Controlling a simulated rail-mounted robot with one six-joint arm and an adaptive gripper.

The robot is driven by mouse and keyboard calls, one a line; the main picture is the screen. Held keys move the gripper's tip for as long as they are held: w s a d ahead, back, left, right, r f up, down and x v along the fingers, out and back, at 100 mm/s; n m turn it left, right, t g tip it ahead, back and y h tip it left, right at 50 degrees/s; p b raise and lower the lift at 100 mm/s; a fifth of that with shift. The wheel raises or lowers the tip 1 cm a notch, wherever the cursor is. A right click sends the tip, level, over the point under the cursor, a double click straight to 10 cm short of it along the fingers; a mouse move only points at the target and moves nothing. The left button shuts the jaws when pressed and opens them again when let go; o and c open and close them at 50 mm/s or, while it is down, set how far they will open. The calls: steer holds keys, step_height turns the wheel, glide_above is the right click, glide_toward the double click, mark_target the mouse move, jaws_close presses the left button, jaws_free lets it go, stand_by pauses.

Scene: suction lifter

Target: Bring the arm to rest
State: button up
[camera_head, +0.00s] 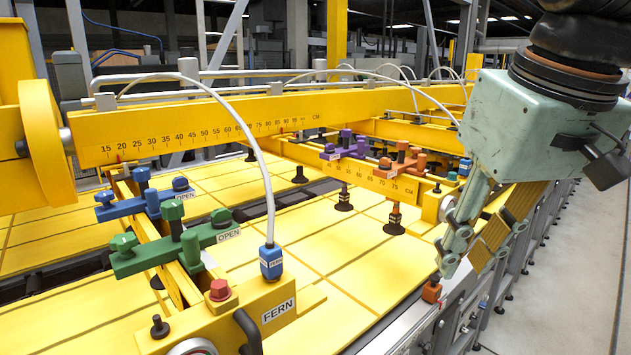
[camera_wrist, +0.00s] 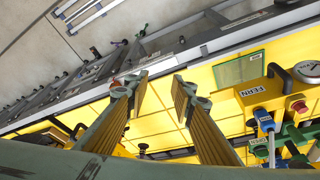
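My gripper (camera_head: 464,262) hangs at the right of the head view, pale green, with its fingers pointing down beside the yellow suction lifter. In the wrist view my gripper (camera_wrist: 160,82) shows two ridged fingers well apart. Nothing is between them but a view of yellow panel below. A small orange block (camera_head: 431,291) is close to the fingertips at the panel's edge in the head view; I cannot tell whether they touch it. The lifter's yellow beam (camera_head: 230,122) with a centimetre scale stands to the left, apart from my gripper.
Green (camera_head: 174,238), blue (camera_head: 145,200), purple (camera_head: 346,147) and orange (camera_head: 403,160) valve handles sit on the lifter. A FERN-labelled block (camera_head: 240,315) carries a red button (camera_head: 220,290) and a blue plug (camera_head: 271,262). Grey floor (camera_head: 575,260) at the right is clear.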

steer(key=s+f+m+b, duration=0.1)
steer(key=s+f+b, duration=0.1)
steer(key=s+f, duration=0.7)
steer(key=s, duration=0.4)
steer(key=shift+d+f+m+h, duration=0.3)
steer(key=shift+d+f+m, duration=0.05)
steer(key=shift+f+m, duration=0.05)
